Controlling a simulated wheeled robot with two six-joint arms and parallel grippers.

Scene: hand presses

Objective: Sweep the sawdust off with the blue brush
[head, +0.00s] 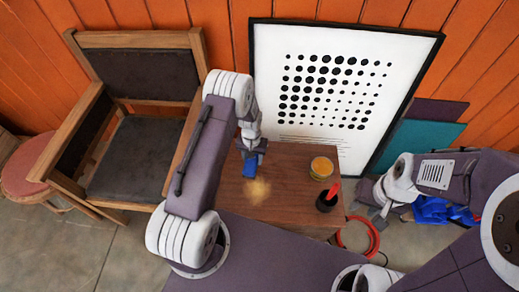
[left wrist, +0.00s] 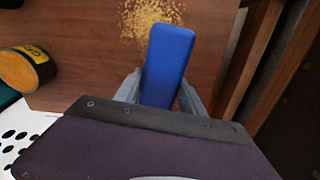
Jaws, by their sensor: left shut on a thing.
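The blue brush (head: 250,167) is in my left gripper (head: 255,150), which is shut on it above the wooden table (head: 285,208). In the left wrist view the blue brush (left wrist: 168,60) lies between the two grey fingers of my left gripper (left wrist: 158,88). The sawdust (head: 257,191) is a tan patch on the table, just in front of the brush. It also shows in the left wrist view (left wrist: 150,18), beside the brush's far end. Whether the brush touches the table is unclear. My right gripper (head: 372,205) is off the table's right side; its jaw opening is too small to judge.
A yellow-topped can (head: 321,168) and a dark container with a red top (head: 328,197) stand on the table's right side. A wooden armchair (head: 140,150) is at the left. A framed dot poster (head: 335,85) leans behind. A red coil (head: 360,238) lies on the floor.

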